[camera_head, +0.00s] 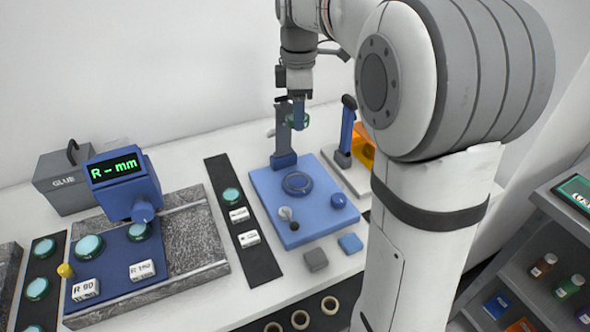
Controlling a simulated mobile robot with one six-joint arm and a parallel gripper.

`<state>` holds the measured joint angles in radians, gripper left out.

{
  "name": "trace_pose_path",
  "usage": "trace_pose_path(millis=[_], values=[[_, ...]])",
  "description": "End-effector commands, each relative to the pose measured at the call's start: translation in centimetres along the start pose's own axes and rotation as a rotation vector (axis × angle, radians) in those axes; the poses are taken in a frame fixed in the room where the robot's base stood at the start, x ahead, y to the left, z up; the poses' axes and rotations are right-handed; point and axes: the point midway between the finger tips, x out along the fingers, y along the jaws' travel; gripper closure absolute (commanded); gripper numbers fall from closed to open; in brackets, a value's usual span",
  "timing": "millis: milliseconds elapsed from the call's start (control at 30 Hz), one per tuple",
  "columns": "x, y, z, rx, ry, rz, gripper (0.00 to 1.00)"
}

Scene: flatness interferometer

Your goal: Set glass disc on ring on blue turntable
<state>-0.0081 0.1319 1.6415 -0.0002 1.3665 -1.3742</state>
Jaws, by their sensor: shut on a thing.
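My gripper (298,108) is above the back of the blue base, in front of a grey upright. It is shut on a green-rimmed glass disc (304,120), which is partly hidden by the fingers and looks tilted on edge. The dark ring (297,183) lies on top of the blue turntable (272,207), below and in front of the disc. The disc is clear of the ring. No disc shows on the ring.
A grey upright (284,140) rises at the turntable's back, with a blue-handled stand (346,135) to its right. A knob (338,201) and small lever (287,215) stand on the turntable. A dark strip (262,262) with another disc lies left. A blue gauge (125,182) stands further left.

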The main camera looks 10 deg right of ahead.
Motion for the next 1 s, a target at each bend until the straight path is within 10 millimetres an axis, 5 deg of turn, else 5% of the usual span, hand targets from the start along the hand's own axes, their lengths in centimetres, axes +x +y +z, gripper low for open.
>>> trace_pose_path(millis=[500,1000], values=[[11.7,-0.1,0.3,0.002,-0.001,-0.004,0.79],[17.5,0.0,0.4,0.005,0.000,-0.002,0.79]])
